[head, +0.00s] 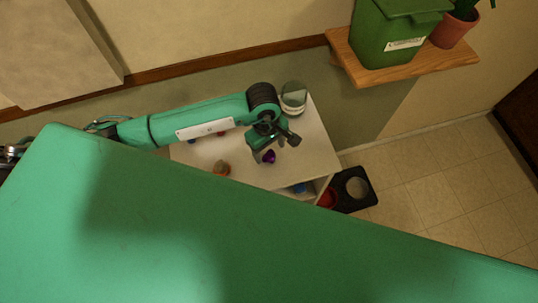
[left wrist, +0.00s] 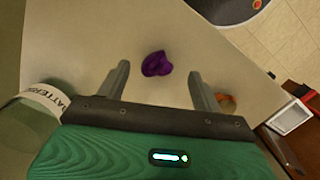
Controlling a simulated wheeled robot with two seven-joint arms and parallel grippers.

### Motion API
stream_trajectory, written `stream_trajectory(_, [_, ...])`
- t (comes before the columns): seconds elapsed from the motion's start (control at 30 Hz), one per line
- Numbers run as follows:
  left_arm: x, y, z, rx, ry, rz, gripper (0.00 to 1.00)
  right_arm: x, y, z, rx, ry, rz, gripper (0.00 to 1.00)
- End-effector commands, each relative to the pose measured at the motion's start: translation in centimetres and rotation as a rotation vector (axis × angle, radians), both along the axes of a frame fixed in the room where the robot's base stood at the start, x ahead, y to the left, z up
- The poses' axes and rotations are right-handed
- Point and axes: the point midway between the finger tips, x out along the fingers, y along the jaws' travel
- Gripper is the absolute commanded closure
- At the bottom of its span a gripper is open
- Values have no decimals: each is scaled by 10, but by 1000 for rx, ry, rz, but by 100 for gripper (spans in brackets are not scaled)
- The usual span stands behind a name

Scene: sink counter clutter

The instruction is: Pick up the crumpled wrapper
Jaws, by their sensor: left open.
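The crumpled wrapper is a small purple lump (head: 269,157) on the white counter top (head: 310,150), near its right part. In the left wrist view the purple wrapper (left wrist: 156,64) lies between the lines of the two fingers, close to their tips. My left gripper (head: 273,150) is above the counter right by the wrapper, and its fingers (left wrist: 160,70) are spread apart with nothing held. I cannot tell how high the fingertips are above the top. My right gripper is not in view.
A clear jar (head: 293,98) labelled for batteries stands at the counter's back edge, close to my left wrist. An orange item (head: 221,168) lies left of the wrapper. A black mat (head: 366,200) with bowls is on the floor. A green bin (head: 385,35) stands on a wooden shelf.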

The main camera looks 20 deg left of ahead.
Motion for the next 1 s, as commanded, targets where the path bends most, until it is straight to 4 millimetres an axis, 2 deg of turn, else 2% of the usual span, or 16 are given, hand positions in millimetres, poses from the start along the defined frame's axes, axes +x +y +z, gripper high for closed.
stream_trajectory(0.2, [1,3,-25,1,6,3,33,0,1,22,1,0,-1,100])
stream_trajectory(0.33, [1,2,-42,0,4,2,33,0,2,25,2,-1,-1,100])
stream_trajectory(0.63, [1,1,-48,0,0,1,33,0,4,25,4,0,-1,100])
stream_trajectory(0.87, [1,1,-48,0,0,1,78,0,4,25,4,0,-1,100])
stream_trajectory(0.9, [1,1,-48,0,0,1,81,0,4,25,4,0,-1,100])
stream_trajectory(1.0, [1,1,-48,0,0,1,82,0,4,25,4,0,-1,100])
